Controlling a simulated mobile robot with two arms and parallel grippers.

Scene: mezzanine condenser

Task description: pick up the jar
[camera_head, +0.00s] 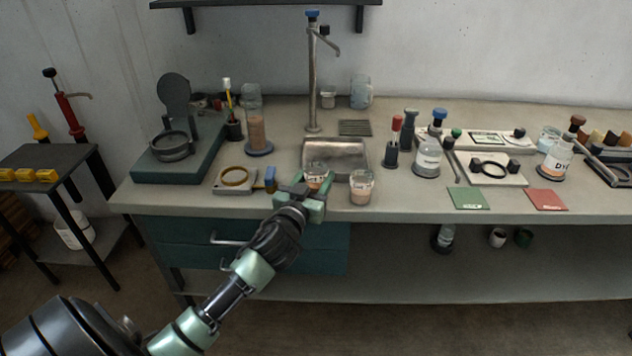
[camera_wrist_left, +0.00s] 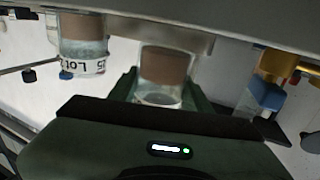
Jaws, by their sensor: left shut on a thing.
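A small clear jar with brownish-pink contents (camera_head: 316,177) is at the front edge of the bench, just in front of the sink. My left gripper (camera_head: 305,194) is shut on this jar, with its fingers around the lower part. In the left wrist view the same jar (camera_wrist_left: 165,68) sits between the fingers. Its base is hidden in the head view, so I cannot tell whether it touches the bench. A second, similar jar with a label (camera_head: 361,188) stands just right of the gripper, and it also shows in the left wrist view (camera_wrist_left: 83,45). My right gripper is not in view.
The sink (camera_head: 336,153) lies behind the held jar, with a tall tap (camera_head: 312,80). A blue-and-yellow item (camera_head: 270,179) and a tray with a brass ring (camera_head: 234,179) are close on the left. Labelled bottles (camera_head: 427,158) stand to the right.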

